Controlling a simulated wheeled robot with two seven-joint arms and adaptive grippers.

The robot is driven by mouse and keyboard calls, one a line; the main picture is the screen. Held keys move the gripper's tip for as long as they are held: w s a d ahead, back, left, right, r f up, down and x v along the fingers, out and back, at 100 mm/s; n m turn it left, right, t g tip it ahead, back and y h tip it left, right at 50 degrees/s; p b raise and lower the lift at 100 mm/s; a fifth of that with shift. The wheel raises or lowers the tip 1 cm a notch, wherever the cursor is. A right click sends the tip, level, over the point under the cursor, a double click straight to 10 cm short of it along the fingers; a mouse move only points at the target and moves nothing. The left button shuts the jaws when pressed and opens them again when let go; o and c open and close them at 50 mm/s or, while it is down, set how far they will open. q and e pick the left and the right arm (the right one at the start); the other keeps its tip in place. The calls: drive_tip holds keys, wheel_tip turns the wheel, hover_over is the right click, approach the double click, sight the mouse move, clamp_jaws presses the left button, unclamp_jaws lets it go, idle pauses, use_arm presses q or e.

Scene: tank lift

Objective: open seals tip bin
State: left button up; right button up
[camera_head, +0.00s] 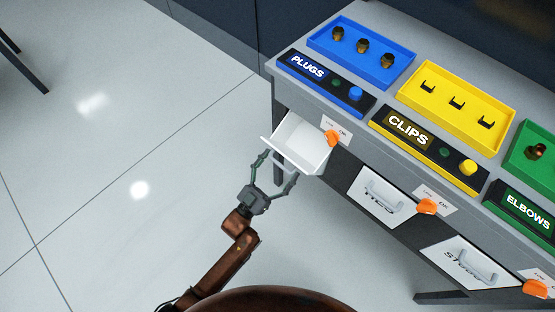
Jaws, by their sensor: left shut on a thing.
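A white bin (303,144) at the left end of the bench front is tipped or pulled outward, and its pale inside shows from above. Its front face and any name on it are turned out of sight. My left gripper (278,168) is at the bin's front, shut on its grey handle, with a finger to each side. A second bin (381,196) and a third bin (470,262) sit closed in the bench front, each with a grey handle across partly hidden lettering. My right gripper is not in view.
Orange tabs (333,139) sit beside small white cards near the bins. On the grey bench (430,60) stand a blue tray (322,42) of plugs, a yellow tray (424,109) of clips and a green tray (523,164) of elbows, with labelled button panels.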

use_arm(q)
drive_tip(key=shift+s+f, duration=0.3)
drive_tip(key=shift+f, duration=0.35)
drive_tip(key=o, duration=1.4)
drive_tip(key=shift+a, duration=0.15)
drive_tip(key=v, duration=1.1)
drive_tip(key=shift+s+a+f, duration=0.1)
drive_tip(key=shift+s+a, duration=0.15)
drive_tip(key=shift+s, duration=0.05)
drive_tip(key=shift+c, duration=0.6)
